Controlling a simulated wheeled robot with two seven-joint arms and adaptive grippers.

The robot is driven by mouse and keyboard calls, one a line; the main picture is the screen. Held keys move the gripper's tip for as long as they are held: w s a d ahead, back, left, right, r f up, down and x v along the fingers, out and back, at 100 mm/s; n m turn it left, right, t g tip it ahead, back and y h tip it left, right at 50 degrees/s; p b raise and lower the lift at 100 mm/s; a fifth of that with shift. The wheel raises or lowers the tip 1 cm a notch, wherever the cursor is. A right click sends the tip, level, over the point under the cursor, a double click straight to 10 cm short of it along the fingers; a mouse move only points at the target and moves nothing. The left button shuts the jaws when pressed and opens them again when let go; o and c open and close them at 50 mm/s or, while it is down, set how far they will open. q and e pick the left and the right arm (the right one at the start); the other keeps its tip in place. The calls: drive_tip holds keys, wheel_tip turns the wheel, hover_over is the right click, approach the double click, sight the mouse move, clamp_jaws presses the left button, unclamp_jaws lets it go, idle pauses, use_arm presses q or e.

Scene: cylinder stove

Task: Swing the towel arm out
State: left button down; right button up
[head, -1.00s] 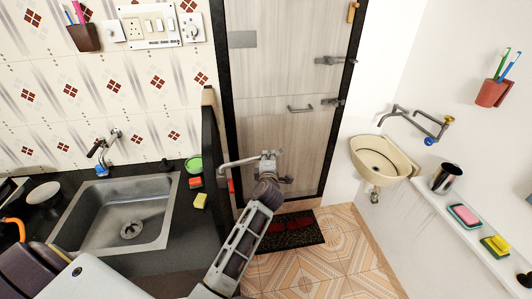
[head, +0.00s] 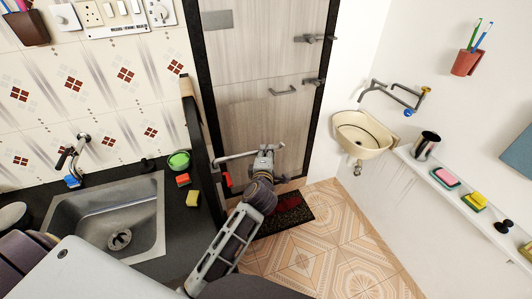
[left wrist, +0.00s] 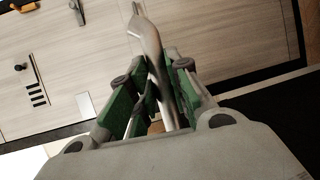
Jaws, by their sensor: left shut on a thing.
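The towel arm (head: 236,156) is a thin metal bar that reaches right from the end of the dark partition beside the counter, in front of the door. My left gripper (head: 264,156) is at the bar's right end. In the left wrist view, the green-padded fingers of my left gripper (left wrist: 157,95) are closed around the shiny bar of the towel arm (left wrist: 146,35). Part of the bar is hidden between the fingers. My right gripper is not in view.
The closed door (head: 268,60) stands behind the bar. The dark partition (head: 199,140) and the counter with the sink (head: 115,215) are to the left. A washbasin (head: 362,135) and a narrow shelf (head: 440,190) are on the right. Tiled floor (head: 330,240) lies open between them.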

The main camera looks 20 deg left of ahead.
use_arm(q)
drive_tip(key=c, duration=1.6)
unclamp_jaws()
drive_tip(key=shift+v, duration=6.05)
drive_tip(key=shift+f, duration=0.1)
